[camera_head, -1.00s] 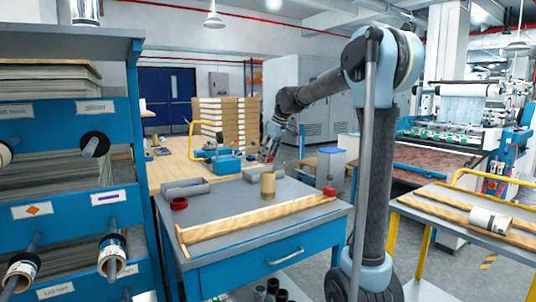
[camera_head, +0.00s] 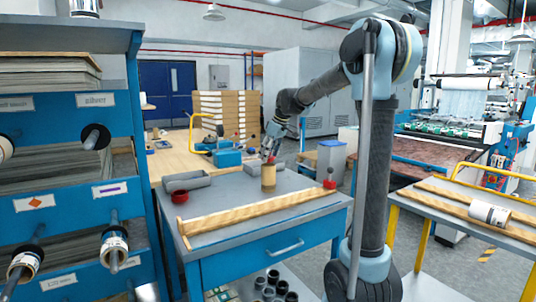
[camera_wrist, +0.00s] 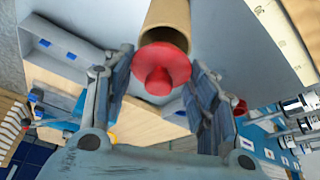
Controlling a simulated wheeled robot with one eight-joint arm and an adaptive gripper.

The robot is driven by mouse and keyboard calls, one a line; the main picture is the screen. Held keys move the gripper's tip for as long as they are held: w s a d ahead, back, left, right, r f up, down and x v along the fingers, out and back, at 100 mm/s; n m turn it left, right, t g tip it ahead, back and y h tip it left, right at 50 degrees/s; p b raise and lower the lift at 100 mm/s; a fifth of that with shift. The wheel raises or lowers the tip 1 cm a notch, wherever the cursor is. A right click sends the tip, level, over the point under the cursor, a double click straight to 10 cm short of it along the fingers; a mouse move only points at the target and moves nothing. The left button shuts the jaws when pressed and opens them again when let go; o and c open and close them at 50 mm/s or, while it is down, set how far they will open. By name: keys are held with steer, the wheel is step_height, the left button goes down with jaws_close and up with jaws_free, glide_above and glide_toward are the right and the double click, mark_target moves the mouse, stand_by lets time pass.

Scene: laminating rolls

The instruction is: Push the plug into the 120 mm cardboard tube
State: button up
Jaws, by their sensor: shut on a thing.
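The cardboard tube (camera_head: 268,181) stands upright on the grey top of the blue workbench. The red plug (camera_wrist: 160,71) is at the tube's mouth, with its flange and knob facing the wrist camera. The tube (camera_wrist: 168,18) shows right behind the flange. My gripper (camera_wrist: 160,85) has a finger on each side of the plug and is shut on it; the exact contact is hard to see. In the head view my gripper (camera_head: 269,157) is right above the tube.
A wooden measuring rail (camera_head: 255,212) lies across the bench front. A red ring-like piece (camera_head: 180,197) lies at the left, and another red piece (camera_head: 329,184) stands at the right corner. Grey trays (camera_head: 188,181) sit behind. A roll rack (camera_head: 75,180) stands on the left.

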mark_target(270, 157)
steer(key=shift+f, duration=1.3)
steer(key=shift+s+f, duration=0.1)
steer(key=shift+f, duration=0.3)
steer(key=c, duration=0.4)
steer(key=o, duration=1.4)
